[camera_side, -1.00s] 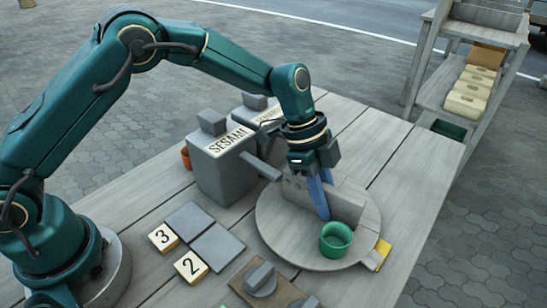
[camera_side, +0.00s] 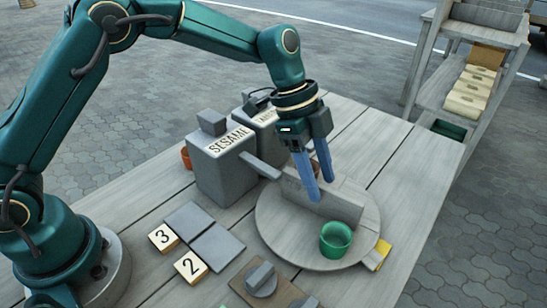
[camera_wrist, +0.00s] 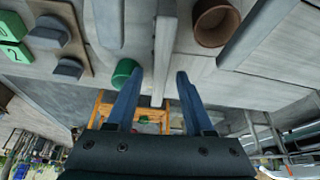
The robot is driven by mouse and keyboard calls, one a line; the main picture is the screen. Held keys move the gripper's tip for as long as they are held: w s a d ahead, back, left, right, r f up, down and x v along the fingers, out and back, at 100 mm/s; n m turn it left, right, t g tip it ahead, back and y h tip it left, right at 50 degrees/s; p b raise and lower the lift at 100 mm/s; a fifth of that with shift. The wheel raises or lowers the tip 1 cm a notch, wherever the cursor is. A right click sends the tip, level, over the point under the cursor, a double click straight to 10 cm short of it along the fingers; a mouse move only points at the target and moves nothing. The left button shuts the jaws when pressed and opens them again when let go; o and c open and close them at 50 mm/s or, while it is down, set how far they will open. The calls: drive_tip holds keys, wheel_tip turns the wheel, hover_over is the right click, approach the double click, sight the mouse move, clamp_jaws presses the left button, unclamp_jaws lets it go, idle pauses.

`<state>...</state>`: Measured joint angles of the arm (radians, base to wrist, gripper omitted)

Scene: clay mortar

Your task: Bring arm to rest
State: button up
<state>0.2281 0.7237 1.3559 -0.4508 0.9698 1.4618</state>
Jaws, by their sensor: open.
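My gripper (camera_side: 316,188) is open and empty, its two blue fingers pointing down above the round grey turntable (camera_side: 283,235). The fingers are apart in the wrist view (camera_wrist: 156,82) too. A green cup (camera_side: 336,239) stands on the front part of the turntable, apart from the fingers. In the wrist view the green cup (camera_wrist: 124,72) shows left of the fingers. An upright grey divider (camera_side: 335,203) stands on the turntable behind the cup.
A grey box labelled SESAME (camera_side: 222,170) with a spout stands left of the turntable, another box behind it. A knob panel (camera_side: 263,282) is in front. A shelf (camera_side: 455,85) stands back right.

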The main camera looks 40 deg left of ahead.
drive_tip(key=s+a+r+n+t, duration=0.1)
drive_tip(key=s+a+r+n, duration=0.25)
drive_tip(key=r, duration=0.25)
drive_tip(key=s+a+r+n+t+y, duration=0.2)
drive_tip(key=s+a+n+t+y, duration=0.2)
drive_tip(key=s+a+n, duration=0.8)
drive_tip(key=s+n, duration=0.1)
drive_tip(key=s, duration=0.2)
drive_tip(key=shift+s+r+y, duration=0.15)
drive_tip(key=shift+s+y, duration=0.15)
drive_tip(key=shift+s, duration=0.05)
